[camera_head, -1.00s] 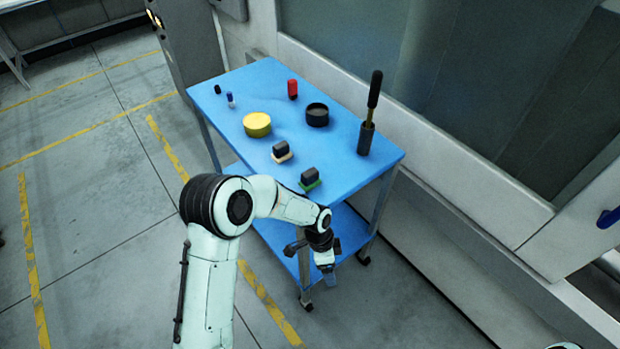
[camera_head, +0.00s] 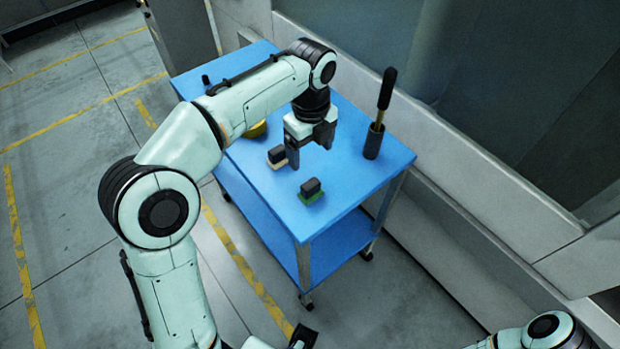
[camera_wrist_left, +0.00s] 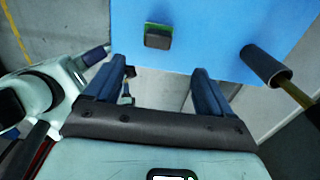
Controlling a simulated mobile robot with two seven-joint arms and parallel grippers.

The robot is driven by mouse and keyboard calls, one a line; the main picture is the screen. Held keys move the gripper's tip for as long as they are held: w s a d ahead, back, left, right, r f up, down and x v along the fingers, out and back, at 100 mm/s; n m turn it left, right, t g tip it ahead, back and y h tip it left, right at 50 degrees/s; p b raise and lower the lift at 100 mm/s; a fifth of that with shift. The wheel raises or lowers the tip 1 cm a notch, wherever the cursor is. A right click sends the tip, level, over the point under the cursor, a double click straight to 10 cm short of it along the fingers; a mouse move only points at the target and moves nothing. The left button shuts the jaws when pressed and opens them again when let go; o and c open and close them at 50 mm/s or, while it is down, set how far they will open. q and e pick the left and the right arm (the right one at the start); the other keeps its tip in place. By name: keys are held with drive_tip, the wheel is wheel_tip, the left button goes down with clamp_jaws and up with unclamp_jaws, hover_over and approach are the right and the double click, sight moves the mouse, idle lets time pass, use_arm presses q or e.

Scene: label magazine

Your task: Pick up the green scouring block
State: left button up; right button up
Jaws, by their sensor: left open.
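The green scouring block (camera_head: 311,191) lies on the near part of the blue table top, green pad down, with a dark grip on top. It also shows in the left wrist view (camera_wrist_left: 157,37), beyond the fingertips and roughly between them. My left gripper (camera_head: 311,155) is open and empty, pointing down above the table, behind the block and apart from it. Its two fingers also show in the left wrist view (camera_wrist_left: 161,72). Part of what looks like my right gripper (camera_head: 303,336) shows at the bottom edge; its jaws cannot be made out.
A similar block with a pale base (camera_head: 278,157) sits close by the left gripper. A dark holder with a black-handled tool (camera_head: 374,140) stands at the right table edge. A yellow round thing (camera_head: 257,130) is partly hidden by my arm. The table (camera_head: 345,190) is bare around the green block.

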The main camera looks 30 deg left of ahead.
use_arm(q)
drive_tip(key=b, duration=0.2)
hover_over(311, 183)
wheel_tip(311, 183, down, 7)
drive_tip(key=shift+s+f, duration=0.1)
wheel_tip(311, 183, down, 6)
drive_tip(key=shift+r, duration=0.15)
drive_tip(key=c, duration=1.1)
wheel_tip(311, 183, up, 20)
drive_tip(key=p, duration=0.4)
drive_tip(key=shift+c, duration=0.3)
use_arm(e)
drive_tip(key=shift+w+d+r, duration=0.1)
drive_tip(key=shift+w+r, duration=0.1)
drive_tip(key=shift+r, duration=0.4)
drive_tip(key=shift+w+r, duration=0.2)
drive_tip(key=shift+r, duration=0.4)
